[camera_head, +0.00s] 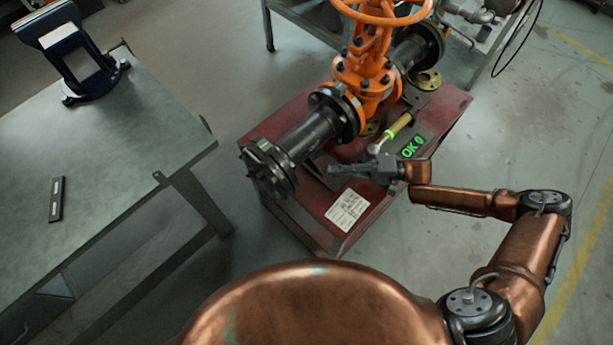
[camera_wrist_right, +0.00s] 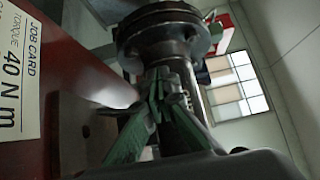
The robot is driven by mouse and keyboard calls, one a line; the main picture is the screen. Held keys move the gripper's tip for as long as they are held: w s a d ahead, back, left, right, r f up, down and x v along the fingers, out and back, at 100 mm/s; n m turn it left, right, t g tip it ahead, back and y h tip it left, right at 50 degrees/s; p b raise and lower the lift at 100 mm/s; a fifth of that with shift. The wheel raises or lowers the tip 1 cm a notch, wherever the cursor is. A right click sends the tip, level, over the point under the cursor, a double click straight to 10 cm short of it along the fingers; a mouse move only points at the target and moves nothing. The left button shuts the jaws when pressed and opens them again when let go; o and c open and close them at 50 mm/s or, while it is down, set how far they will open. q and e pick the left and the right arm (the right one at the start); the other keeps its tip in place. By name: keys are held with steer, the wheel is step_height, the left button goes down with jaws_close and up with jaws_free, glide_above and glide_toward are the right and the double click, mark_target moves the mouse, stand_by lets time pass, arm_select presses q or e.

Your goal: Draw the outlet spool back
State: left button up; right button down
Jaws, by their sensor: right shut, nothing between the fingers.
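An orange gate valve (camera_head: 372,75) stands on a red stand (camera_head: 318,216). A black flanged spool (camera_head: 308,134) runs from its near-left side to an end flange (camera_head: 268,168); another black spool (camera_head: 415,48) is on the far-right side. No label shows which is the outlet. My right gripper (camera_head: 336,172) is shut and empty, low beside the near-left spool. In the right wrist view its green-padded fingers (camera_wrist_right: 158,95) are together in front of the dark spool pipe (camera_wrist_right: 193,105), below a round flange (camera_wrist_right: 165,35); contact cannot be told. My left gripper is not in view.
A job card (camera_head: 347,210) lies near the front edge. A workbench (camera_head: 120,150) with a vise (camera_head: 85,60) stands left. The floor between is clear.

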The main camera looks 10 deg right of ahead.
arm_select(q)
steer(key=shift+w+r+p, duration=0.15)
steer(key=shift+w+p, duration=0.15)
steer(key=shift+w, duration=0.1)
arm_select(e)
steer(key=s+a, duration=0.2)
steer(key=a, duration=0.8)
steer(key=shift+s+a, duration=0.1)
steer(key=shift+s, duration=0.05)
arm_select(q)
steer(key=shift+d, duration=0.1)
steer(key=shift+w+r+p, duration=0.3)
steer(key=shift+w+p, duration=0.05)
arm_select(e)
steer(key=w+d, duration=0.1)
steer(key=d, duration=1.2)
steer(key=shift+w+d, duration=0.15)
steer(key=shift+d, duration=0.2)
